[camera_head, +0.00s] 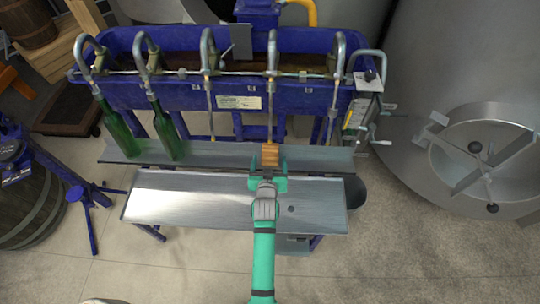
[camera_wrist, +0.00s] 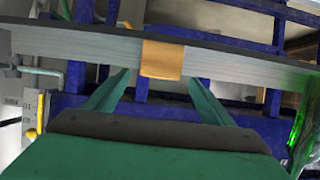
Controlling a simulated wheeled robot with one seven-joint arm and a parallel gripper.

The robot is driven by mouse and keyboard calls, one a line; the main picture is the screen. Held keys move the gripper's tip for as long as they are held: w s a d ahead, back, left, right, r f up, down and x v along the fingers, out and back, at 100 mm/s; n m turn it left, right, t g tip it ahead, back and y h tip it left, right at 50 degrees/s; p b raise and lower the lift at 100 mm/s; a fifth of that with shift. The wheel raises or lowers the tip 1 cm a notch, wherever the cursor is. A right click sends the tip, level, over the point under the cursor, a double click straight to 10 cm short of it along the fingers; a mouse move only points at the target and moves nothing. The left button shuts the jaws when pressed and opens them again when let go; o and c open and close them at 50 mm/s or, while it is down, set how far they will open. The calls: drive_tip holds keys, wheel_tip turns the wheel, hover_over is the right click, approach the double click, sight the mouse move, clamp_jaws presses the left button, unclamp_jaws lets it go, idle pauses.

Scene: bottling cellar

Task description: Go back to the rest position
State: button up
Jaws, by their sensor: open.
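My gripper (camera_head: 268,178) is at the front tray, below the fourth filling spout from the left, pointing at the bottling rack. In the wrist view, my gripper (camera_wrist: 158,78) has its two green fingers apart with nothing between them. A small tan wooden block (camera_head: 270,154) is on the metal bottle shelf, just beyond the fingertips. The block (camera_wrist: 163,59) also shows ahead of the gap between the fingers in the wrist view. I cannot tell whether the fingertips touch it.
Two green bottles (camera_head: 115,130) (camera_head: 167,130) lean under the left spouts on the shelf (camera_head: 215,155). The blue filler trough (camera_head: 180,95) stands behind. The metal front tray (camera_head: 185,195) lies under my arm. A steel tank (camera_head: 440,60) stands right, a barrel (camera_head: 35,205) left. Floor in front is clear.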

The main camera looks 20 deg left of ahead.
drive_tip(key=shift+v, duration=1.9)
drive_tip(key=s+d+m+h, duration=0.1)
drive_tip(key=s+d, duration=0.3)
drive_tip(key=s, duration=0.3)
drive_tip(key=s+d+t, duration=0.1)
drive_tip(key=s+d, duration=0.2)
drive_tip(key=s, duration=0.3)
drive_tip(key=s+d+m+h, duration=0.1)
drive_tip(key=s+d, duration=0.3)
drive_tip(key=s, duration=0.3)
drive_tip(key=s+d+r+t, duration=0.1)
drive_tip(key=s+d+r, duration=0.2)
drive_tip(key=s+r, duration=0.3)
drive_tip(key=s+d+r+m+t+h, duration=0.1)
drive_tip(key=s+d+r, duration=0.2)
drive_tip(key=s, duration=0.6)
wheel_tip(320, 180, up, 3)
drive_tip(key=shift+s+f+h, duration=0.1)
drive_tip(key=shift+s+h, duration=0.2)
drive_tip(key=shift+s, duration=0.1)
